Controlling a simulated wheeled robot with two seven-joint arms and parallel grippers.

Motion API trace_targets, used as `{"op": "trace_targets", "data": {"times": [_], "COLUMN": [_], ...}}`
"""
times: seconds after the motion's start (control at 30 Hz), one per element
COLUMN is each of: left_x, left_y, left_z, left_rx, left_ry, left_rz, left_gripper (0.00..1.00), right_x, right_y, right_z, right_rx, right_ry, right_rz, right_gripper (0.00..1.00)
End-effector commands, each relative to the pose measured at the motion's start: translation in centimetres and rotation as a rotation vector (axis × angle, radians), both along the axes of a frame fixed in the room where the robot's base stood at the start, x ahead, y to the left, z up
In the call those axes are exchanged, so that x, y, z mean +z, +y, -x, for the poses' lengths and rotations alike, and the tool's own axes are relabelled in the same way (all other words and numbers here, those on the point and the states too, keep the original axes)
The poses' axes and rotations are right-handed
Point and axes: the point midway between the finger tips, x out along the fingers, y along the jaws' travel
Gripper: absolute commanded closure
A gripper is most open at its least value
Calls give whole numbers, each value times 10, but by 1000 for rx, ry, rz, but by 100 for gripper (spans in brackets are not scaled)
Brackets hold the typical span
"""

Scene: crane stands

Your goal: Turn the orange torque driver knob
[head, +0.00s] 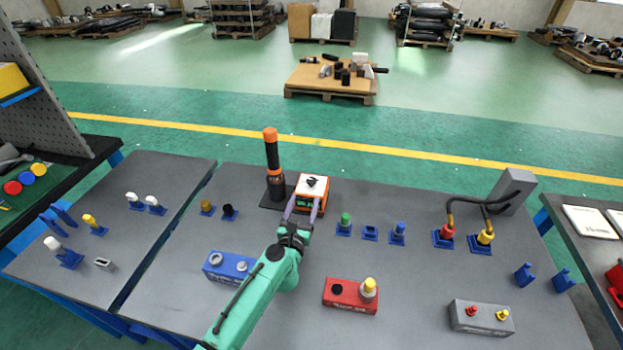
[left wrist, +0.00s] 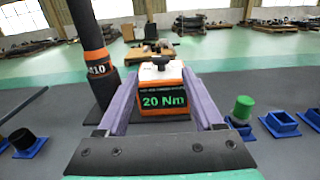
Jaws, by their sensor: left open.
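The torque driver box (head: 312,190) is orange and white, with a black knob (head: 313,181) on its top. In the left wrist view the box (left wrist: 165,107) faces me with a green "20 Nm" display, and its knob (left wrist: 161,62) stands upright above it. My left gripper (head: 303,208) is open just in front of the box. In the left wrist view its two purple fingers (left wrist: 160,78) stand on either side of the box, with nothing gripped. Whether they touch its sides I cannot tell. My right gripper is not in view.
A tall black and orange driver (head: 272,165) stands close at the box's left. Green (head: 345,224) and blue (head: 398,233) pieces in blue holders stand to the right. A blue block (head: 230,267) and a red block (head: 350,296) lie nearer me.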

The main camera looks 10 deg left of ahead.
Motion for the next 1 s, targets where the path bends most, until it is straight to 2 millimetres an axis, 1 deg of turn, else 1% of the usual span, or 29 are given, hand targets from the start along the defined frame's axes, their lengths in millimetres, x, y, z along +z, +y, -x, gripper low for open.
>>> {"op": "trace_targets", "data": {"times": [0.03,0.13,0.23,0.3,0.43,0.7,0.77,0.8,0.87,0.9,1.0], "left_x": [2,1,-1,-2,0,1,1,1,1,1,1], "left_y": [0,0,0,0,0,0,0,0,0,0,0], "left_z": [-15,-43,-67,-81,-95,-97,-97,-97,-97,-97,-97], "left_rx": [0,-1,-1,-2,-3,-2,-2,-2,-2,-2,-3], "left_ry": [-4,-5,-4,-3,-3,-1,-1,-1,-1,-1,-1], "left_rz": [-1,-3,-5,-5,-4,-5,-5,-5,-5,-5,-5], "left_gripper": [32,32,32,32,32,32,55,70,93,100,100], "right_x": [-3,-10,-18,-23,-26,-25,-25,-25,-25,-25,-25], "right_y": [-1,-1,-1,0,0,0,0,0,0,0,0], "right_z": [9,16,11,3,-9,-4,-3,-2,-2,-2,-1], "right_rx": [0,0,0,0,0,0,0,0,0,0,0], "right_ry": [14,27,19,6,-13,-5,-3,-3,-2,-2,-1], "right_rz": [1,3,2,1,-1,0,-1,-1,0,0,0], "right_gripper": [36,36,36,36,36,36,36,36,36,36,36]}}
